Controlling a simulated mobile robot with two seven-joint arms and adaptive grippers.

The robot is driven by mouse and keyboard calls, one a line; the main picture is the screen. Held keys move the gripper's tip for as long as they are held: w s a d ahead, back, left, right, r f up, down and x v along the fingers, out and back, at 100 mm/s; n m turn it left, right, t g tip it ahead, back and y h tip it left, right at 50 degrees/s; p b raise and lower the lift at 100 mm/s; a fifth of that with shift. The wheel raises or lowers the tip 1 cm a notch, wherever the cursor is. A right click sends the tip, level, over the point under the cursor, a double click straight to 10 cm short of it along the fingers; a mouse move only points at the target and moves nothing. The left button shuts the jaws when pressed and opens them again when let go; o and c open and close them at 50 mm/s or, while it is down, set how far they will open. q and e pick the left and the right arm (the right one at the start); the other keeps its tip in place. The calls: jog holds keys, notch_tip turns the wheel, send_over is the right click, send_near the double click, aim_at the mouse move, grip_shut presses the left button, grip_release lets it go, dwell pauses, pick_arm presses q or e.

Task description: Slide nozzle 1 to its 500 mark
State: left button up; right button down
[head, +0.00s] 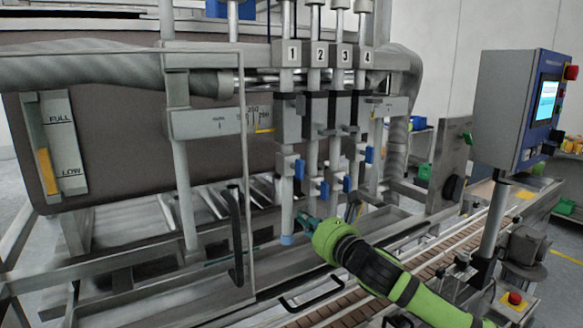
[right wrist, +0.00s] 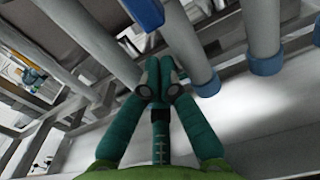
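Nozzle 1 (head: 287,205) is the leftmost upright steel tube, under the "1" tag (head: 292,53), and ends in a blue tip (head: 287,240). My right gripper (head: 302,217) is just right of nozzle 1's lower tube, below the blue handle. In the right wrist view its teal fingers (right wrist: 159,78) come together with nothing visible between them. A blue part (right wrist: 145,12) shows beyond them. My left gripper is not in view.
Nozzles 2 to 4 with blue handles (head: 324,189) stand close to the right. A conveyor (head: 340,305) runs below. A bent black handle (head: 236,235) is left of nozzle 1. A control panel (head: 519,110) stands at right. Room around the gripper is tight.

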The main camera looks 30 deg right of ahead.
jog(key=shift+s+a, duration=0.1)
jog(key=shift+a, duration=0.8)
jog(key=shift+a+p, duration=0.25)
jog(key=shift+p, duration=0.05)
jog(key=shift+d, duration=0.85)
jog(key=shift+s+d+f+b, duration=0.1)
jog(key=shift+s+b, duration=0.5)
jog(key=shift+s, duration=0.75)
jog(key=shift+s+d+f+b, duration=0.1)
jog(key=shift+s+b, duration=0.5)
jog(key=shift+s, duration=0.7)
jog(key=shift+s+d+f+b, duration=0.15)
jog(key=shift+s+d+b, duration=0.05)
jog(key=shift+s+b, duration=0.7)
jog(key=shift+s+a+r+b, duration=0.1)
jog(key=shift+s+r+b, duration=0.25)
jog(key=shift+s+b, duration=0.05)
